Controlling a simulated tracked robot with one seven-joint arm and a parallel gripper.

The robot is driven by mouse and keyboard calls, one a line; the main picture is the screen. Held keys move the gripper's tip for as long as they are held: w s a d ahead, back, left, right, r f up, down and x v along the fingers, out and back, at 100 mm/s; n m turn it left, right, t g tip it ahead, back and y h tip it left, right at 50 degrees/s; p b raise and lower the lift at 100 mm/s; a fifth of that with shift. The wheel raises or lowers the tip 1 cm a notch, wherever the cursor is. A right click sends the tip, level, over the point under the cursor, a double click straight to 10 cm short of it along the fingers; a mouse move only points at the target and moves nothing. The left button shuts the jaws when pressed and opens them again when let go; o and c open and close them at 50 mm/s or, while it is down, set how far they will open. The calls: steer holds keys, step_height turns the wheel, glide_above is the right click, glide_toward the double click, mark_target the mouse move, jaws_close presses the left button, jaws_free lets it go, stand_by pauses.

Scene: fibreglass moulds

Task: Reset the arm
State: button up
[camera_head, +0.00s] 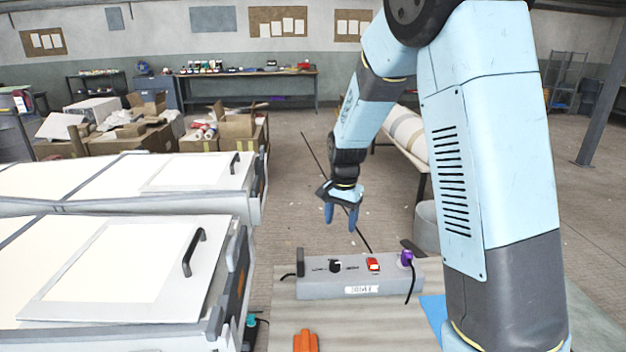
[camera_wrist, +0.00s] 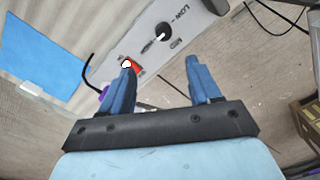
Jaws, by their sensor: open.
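My gripper (camera_head: 342,212) hangs from my light blue arm, fingers pointing down, above and behind the grey control box in the head view. In the wrist view its two blue fingers (camera_wrist: 158,88) stand apart with nothing between them. The grey control box (camera_head: 345,291) sits on a light board, with a black knob, a red switch (camera_head: 373,264) and a purple plug (camera_head: 406,258) with a black cable. The wrist view shows the box's panel (camera_wrist: 181,22) with "LOW" and "MED" marks around the knob (camera_wrist: 162,31); one finger partly overlaps the red switch there.
White moulds with black handles (camera_head: 194,251) fill the left side. An orange object (camera_head: 305,341) lies on the board in front of the box. A blue sheet (camera_wrist: 45,52) lies beside the box. Cardboard boxes (camera_head: 237,125), a large roll (camera_head: 407,132) and a workbench (camera_head: 245,74) stand farther back.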

steer(key=s+d+r+n+t, duration=0.2)
steer(key=s+d+r, duration=0.3)
steer(key=s+r, duration=0.4)
steer(key=s+d+r+n+t, duration=0.2)
steer(key=s+d+r+n, duration=0.15)
steer(key=s+r, duration=0.6)
steer(key=s+d+r+n+t, duration=0.1)
steer(key=s+d+r, duration=0.1)
steer(key=s, duration=0.8)
steer(key=shift+s+d+r, duration=0.15)
steer(key=shift+d+r, duration=0.15)
steer(key=shift+d, duration=0.2)
